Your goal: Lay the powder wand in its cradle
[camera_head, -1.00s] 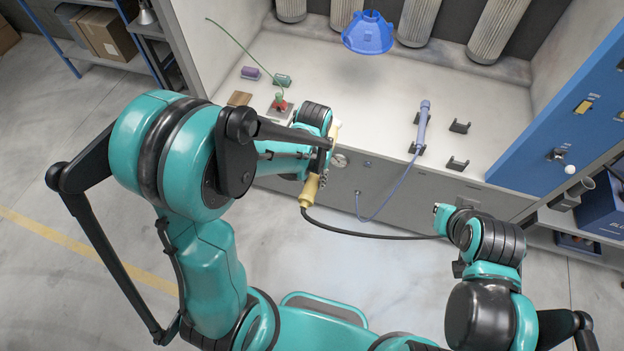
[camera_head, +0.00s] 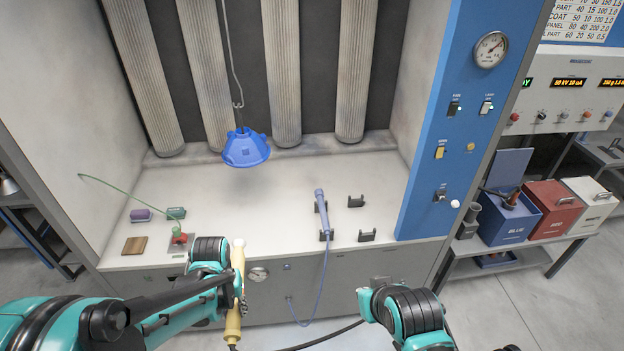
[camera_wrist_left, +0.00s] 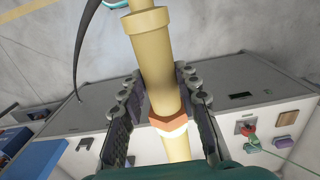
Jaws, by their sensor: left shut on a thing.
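The powder wand (camera_head: 233,325) is pale yellow with a black cable at its lower end. My left gripper (camera_head: 240,289) is shut on it in front of the bench, and it stands nearly upright in the head view. In the left wrist view the wand (camera_wrist_left: 154,45) runs between both fingers (camera_wrist_left: 158,92), with an orange and white band near them. An empty two-piece black cradle, with a rear bracket (camera_head: 356,201) and a front bracket (camera_head: 367,236), sits on the bench right of the blue-violet wand. My right arm's end (camera_head: 366,302) is low at centre right; its fingers cannot be made out.
A blue-violet wand (camera_head: 321,205) with a hose lies in a neighbouring cradle. A blue hood part (camera_head: 246,148) hangs from a hook above the bench (camera_head: 270,205). A red-based stand with a green wire (camera_head: 180,238) and small blocks are at left. A blue control panel (camera_head: 450,130) borders the right.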

